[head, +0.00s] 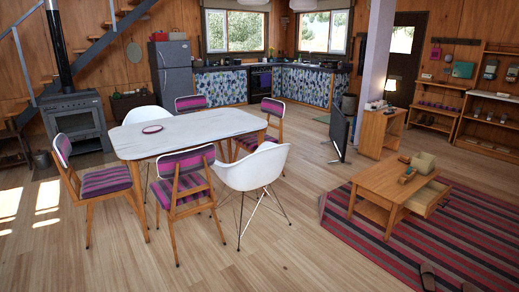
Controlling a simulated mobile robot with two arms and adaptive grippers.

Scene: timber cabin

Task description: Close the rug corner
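A striped rug (365,230) in red, dark grey and pink lies on the wooden floor at the right of the head view. Its left back corner (324,199) shows; I cannot tell whether it is raised or folded. The front and right parts of the rug run out of the picture. A wooden coffee table (378,182) stands on the rug, with a drawer (431,197) pulled open on its right side. Neither of my grippers is in view.
A white-topped dining table (190,131) with several chairs stands at the left centre. A white chair (252,168) is nearest the rug. Dark slippers (428,276) lie on the rug's front. A black screen (340,135) stands behind the rug. The front centre floor is clear.

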